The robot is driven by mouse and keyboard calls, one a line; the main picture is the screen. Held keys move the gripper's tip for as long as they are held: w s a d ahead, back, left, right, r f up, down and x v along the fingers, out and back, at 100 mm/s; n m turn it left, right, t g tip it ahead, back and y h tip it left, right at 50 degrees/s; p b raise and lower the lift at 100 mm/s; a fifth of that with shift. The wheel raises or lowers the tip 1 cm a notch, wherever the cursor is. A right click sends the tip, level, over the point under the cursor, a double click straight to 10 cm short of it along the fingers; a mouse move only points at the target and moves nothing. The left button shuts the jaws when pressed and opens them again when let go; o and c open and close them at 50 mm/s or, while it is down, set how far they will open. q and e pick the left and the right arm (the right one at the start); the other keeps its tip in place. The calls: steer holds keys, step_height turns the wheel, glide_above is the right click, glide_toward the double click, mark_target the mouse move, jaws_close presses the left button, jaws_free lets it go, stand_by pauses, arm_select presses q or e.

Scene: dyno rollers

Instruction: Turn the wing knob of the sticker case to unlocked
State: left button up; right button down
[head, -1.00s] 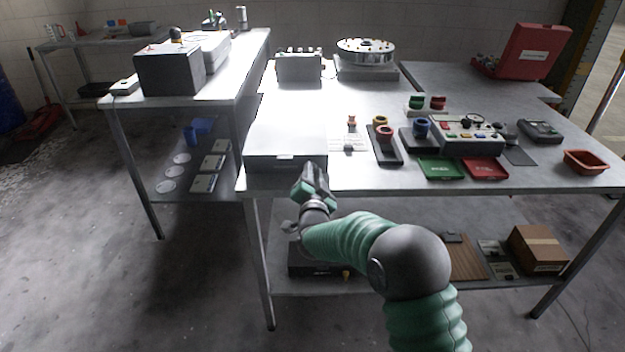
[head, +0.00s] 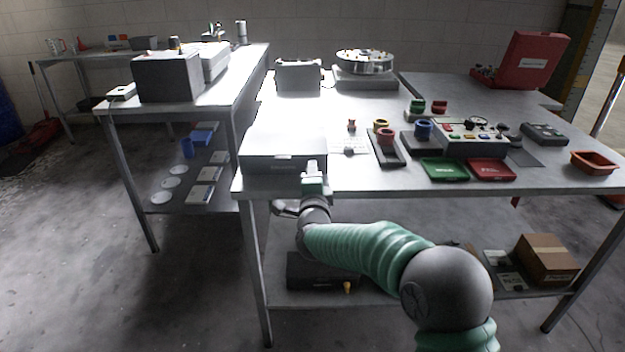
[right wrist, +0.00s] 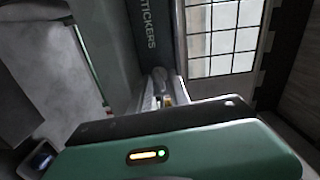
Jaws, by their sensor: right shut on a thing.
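The sticker case is the flat grey box (head: 284,150) at the front left of the middle table. A dark face marked STICKERS (right wrist: 148,25) shows near the top of the right wrist view. My right gripper (head: 312,168) is at the case's front right corner, pointing away from me. In the right wrist view its narrow fingers (right wrist: 160,92) are closed beside the case on a small part, which I take to be the wing knob. The fingers mostly hide the knob, so its angle cannot be read. My left gripper is not in view.
A paper sheet (head: 348,143) lies right of the case. Beyond it are a dark stand with coloured rings (head: 386,148), a green tray (head: 445,169) and a red tray (head: 491,169). A black box (head: 322,270) sits on the shelf below. Open floor lies left of the table.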

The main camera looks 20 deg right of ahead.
steer(key=shift+f, duration=0.3)
steer(key=shift+a+f, duration=0.1)
steer(key=shift+f, duration=0.05)
stand_by(1.1)
steer(key=c, duration=1.5)
jaws_free()
steer(key=shift+c, duration=0.2)
steer(key=shift+s, duration=0.1)
steer(key=shift+s+a+b, duration=0.15)
steer(key=shift+s+b, duration=0.3)
steer(key=shift+s, duration=0.05)
steer(key=b+v, duration=0.3)
steer(key=v, duration=1.5)
steer(key=shift+s+r, duration=0.15)
steer(key=shift+r, duration=0.35)
